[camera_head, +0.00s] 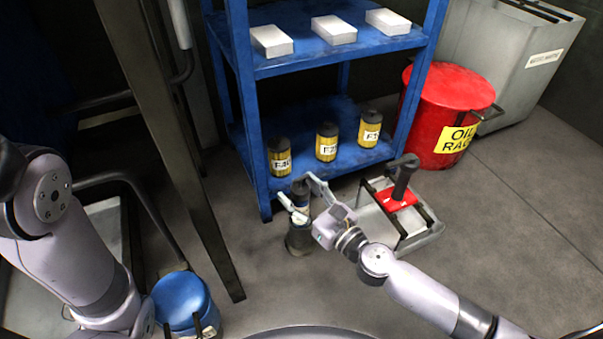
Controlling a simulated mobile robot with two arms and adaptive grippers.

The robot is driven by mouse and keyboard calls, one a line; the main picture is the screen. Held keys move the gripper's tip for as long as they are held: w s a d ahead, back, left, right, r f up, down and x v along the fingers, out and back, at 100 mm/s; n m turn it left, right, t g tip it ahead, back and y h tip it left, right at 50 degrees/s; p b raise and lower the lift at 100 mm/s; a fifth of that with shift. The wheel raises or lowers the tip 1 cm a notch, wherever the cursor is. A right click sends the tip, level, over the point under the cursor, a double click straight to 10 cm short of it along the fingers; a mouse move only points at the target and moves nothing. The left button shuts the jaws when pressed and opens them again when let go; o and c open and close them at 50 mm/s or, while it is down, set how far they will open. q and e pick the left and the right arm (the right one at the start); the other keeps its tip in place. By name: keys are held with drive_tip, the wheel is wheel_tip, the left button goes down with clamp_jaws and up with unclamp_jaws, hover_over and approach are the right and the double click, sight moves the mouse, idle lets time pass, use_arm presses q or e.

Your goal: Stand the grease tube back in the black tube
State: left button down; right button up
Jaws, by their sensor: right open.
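The grease tube (301,190), dark with a pale label, stands roughly upright with its lower end at the mouth of the black tube (299,239). The black tube stands on the floor in front of the blue shelf. How deep the grease tube sits is hard to tell. My right gripper (298,187) is open, with its fingers on either side of the upper grease tube; whether they touch it is unclear. My left arm shows at the left edge, but its gripper is out of view.
A grey tray (425,241) with a red plate (397,199) and black handle (404,176) stands right of the black tube. The blue shelf (262,187) holds yellow canisters and white boxes. A red oil-rag bin (432,105) and blue container (181,300) stand nearby.

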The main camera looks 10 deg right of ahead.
sight(302, 178)
drive_tip(key=shift+d+r, duration=0.1)
drive_tip(key=shift+r, duration=0.35)
wheel_tip(302, 178, up, 7)
drive_tip(key=shift+r, duration=0.2)
drive_tip(key=shift+s, duration=0.15)
